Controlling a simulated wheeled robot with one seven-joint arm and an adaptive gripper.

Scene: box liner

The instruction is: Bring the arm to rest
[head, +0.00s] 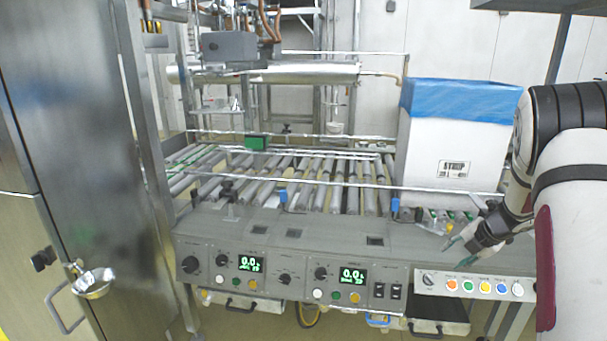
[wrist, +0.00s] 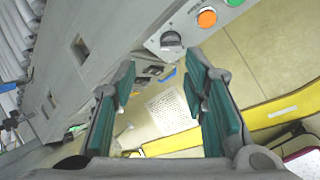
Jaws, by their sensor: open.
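My arm (head: 575,190) comes in from the right in the head view. My gripper (head: 462,238) hangs near the right end of the machine's control panel, in front of the white box. In the wrist view my gripper (wrist: 162,100) is open, with its two green-padded fingers apart and nothing between them. Past the fingers the wrist view shows the panel's edge and the floor. I cannot tell how far the fingertips are from the panel.
A white box (head: 440,150) with a blue liner (head: 460,100) over its top stands on the roller conveyor (head: 325,198) behind my gripper. The control panel (head: 300,262) has knobs, displays and coloured buttons. A steel cabinet (head: 85,150) with a metal cup (head: 93,284) stands left.

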